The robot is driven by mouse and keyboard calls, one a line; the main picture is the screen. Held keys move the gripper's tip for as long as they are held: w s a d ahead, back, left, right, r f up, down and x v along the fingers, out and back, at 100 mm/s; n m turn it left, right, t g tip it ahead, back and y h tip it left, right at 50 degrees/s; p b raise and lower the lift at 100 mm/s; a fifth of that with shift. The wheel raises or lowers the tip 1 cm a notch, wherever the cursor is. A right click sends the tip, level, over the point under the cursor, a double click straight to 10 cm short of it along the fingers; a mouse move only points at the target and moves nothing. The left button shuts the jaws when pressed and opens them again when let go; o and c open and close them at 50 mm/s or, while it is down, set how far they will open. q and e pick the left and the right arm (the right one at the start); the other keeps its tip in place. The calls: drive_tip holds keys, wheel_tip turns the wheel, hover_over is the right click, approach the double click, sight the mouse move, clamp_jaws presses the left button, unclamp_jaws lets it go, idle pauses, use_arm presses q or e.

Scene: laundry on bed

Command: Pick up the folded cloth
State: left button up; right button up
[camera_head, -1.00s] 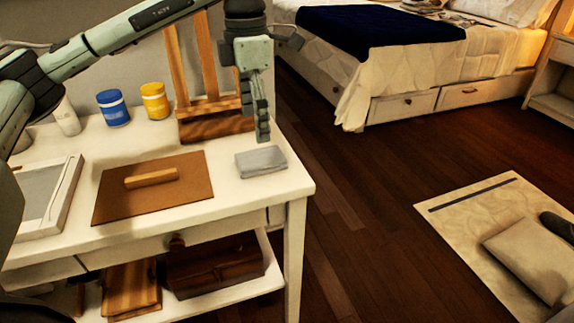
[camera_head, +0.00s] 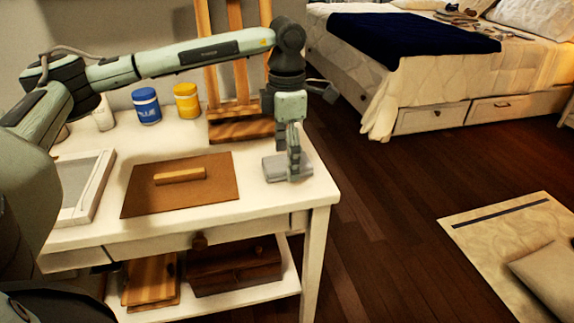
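The folded grey cloth (camera_head: 272,169) lies near the right end of the white table, partly hidden behind my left gripper. My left gripper (camera_head: 293,176) points straight down, with its fingers at the cloth and overlapping it in the picture. The fingers show nearly edge-on, so I cannot tell whether they are open or closed on the cloth. The cloth appears to rest on the tabletop. My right gripper is not in view.
A brown board (camera_head: 150,203) with a wooden block (camera_head: 180,176) lies left of the cloth. A wooden easel (camera_head: 238,130), a yellow jar (camera_head: 187,101) and a blue jar (camera_head: 146,106) stand behind. A framed panel (camera_head: 101,187) lies at the left. The table's right edge is close.

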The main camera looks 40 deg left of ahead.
use_arm(q)
drive_tip(key=c, duration=1.2)
drive_tip(key=shift+o, duration=0.2)
drive_tip(key=shift+r, duration=0.55)
wheel_tip(320, 180, up, 3)
drive_tip(key=shift+f, duration=0.15)
drive_tip(key=s+a+r+b, duration=0.1)
drive_tip(key=s+a+r, duration=0.5)
drive_tip(key=s, duration=0.2)
drive_tip(key=shift+s+a+r, duration=0.2)
drive_tip(key=shift+s+r, duration=0.1)
drive_tip(key=shift+r, duration=0.05)
drive_tip(key=shift+s+a+r, duration=0.25)
drive_tip(key=shift+s+r, duration=0.05)
drive_tip(key=shift+s, duration=0.1)
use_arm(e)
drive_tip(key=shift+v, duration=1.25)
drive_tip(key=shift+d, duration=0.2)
